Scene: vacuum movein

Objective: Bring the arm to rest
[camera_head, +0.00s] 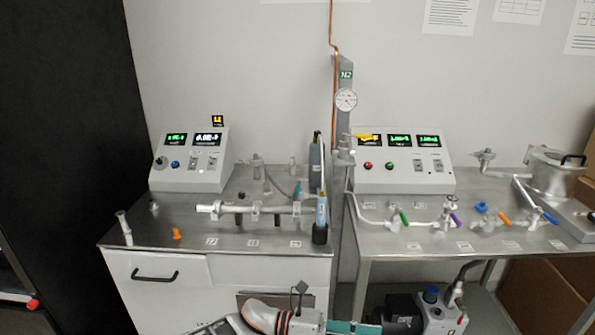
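Part of my arm (275,319) crosses the bottom edge, coming in from the left, low in front of the white cabinet. It is pale with dark and orange rings. A teal piece (345,327) shows just right of it, cut by the bottom edge; I cannot tell whether it belongs to the gripper. I cannot make out my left gripper's fingers or anything held in them. My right gripper is not in view. The arm appears lower than the bench top and in front of it.
The left bench (130,246) carries a control box (190,160), metal piping and an orange piece (177,234). The right bench (385,249) carries another control box (405,160), coloured valves and a lidded pot (552,172). A pump (443,312) stands below. A gauge column (344,125) stands between the benches.

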